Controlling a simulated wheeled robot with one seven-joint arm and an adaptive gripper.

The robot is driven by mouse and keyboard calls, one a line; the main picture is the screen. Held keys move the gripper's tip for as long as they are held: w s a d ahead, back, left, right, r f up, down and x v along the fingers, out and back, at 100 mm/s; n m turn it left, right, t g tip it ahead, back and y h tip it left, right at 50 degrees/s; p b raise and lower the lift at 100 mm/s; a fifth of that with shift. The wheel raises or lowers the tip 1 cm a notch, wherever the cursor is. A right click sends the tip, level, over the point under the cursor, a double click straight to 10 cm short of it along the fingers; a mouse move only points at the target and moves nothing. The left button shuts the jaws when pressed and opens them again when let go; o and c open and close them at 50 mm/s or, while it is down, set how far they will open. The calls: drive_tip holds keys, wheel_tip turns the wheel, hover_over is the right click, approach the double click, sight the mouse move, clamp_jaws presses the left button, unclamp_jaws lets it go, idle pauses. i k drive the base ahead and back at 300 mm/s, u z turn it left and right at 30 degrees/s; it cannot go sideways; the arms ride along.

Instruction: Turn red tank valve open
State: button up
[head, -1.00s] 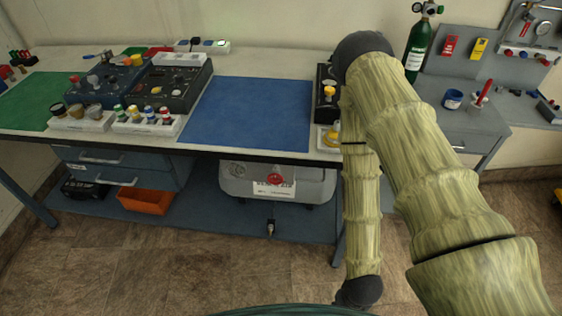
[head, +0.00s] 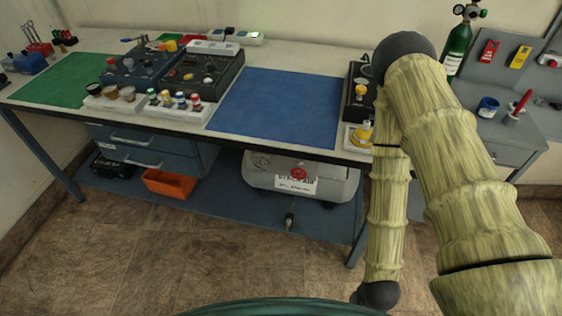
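A red valve knob (head: 298,173) shows on the front of a pale grey tank (head: 341,182) on the low shelf under the bench. A white label with dark print (head: 296,185) sits just below the knob. The print is too small to read fully, and I cannot tell how far the valve is turned. My arm covers the right side of the picture and bends down in front of the bench, right of the tank. My gripper is not visible.
The bench with its blue mat (head: 277,107) overhangs the tank. Drawers (head: 147,147) and an orange bin (head: 169,184) stand left of it. A green cylinder (head: 458,45) stands at the back right. Floor (head: 215,255) in front is clear.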

sight(300, 171)
drive_tip(key=z, duration=1.25)
drive_tip(key=k, duration=0.95)
drive_tip(key=u, duration=1.8)
